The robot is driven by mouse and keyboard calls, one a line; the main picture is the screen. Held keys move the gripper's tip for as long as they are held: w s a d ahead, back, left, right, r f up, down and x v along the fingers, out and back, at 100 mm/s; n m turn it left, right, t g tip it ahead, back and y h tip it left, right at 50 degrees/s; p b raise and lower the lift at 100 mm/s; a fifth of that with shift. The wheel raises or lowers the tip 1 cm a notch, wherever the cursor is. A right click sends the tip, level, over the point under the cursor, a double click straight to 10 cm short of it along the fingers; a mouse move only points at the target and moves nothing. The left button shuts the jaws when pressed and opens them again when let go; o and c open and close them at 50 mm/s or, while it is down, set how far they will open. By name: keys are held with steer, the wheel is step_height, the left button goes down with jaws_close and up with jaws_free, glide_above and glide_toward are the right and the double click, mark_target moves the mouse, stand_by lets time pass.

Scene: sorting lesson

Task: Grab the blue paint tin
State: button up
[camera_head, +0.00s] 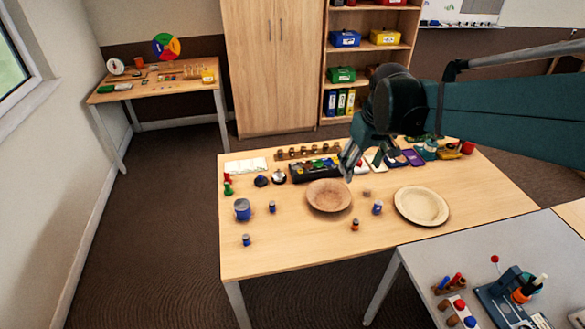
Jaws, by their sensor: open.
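A blue tin (242,211) with a greyish top stands upright near the left edge of the wooden table (290,255). It is the largest blue cylinder there and looks like the paint tin, but no label can be read. My gripper (348,160) hangs over the back middle of the table, open, with its fingers pointing down. It is well to the right of the tin and apart from it. Nothing shows between the fingers, though they are small and dark in this view.
Small blue-bodied pieces (272,207) (246,240) (377,208) and an orange one (355,224) stand around the tin and plates. A brown plate (328,196) and a pale plate (421,206) lie mid-table. A black tray (314,170) and other items line the back. The front is clear.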

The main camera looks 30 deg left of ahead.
steer(key=a+f+n, duration=0.2)
steer(key=a+f, duration=0.3)
steer(key=a, duration=0.7)
steer(key=n+g+h, duration=0.2)
steer(key=n, duration=0.4)
glide_above(242, 204)
steer(key=f, duration=1.9)
steer(key=shift+a+f+p, duration=0.2)
steer(key=shift+f+p, duration=0.05)
steer(key=shift+p, duration=0.05)
steer(key=shift+f, duration=1.3)
steer(key=shift+f+b, duration=0.9)
steer(key=shift+f, duration=1.7)
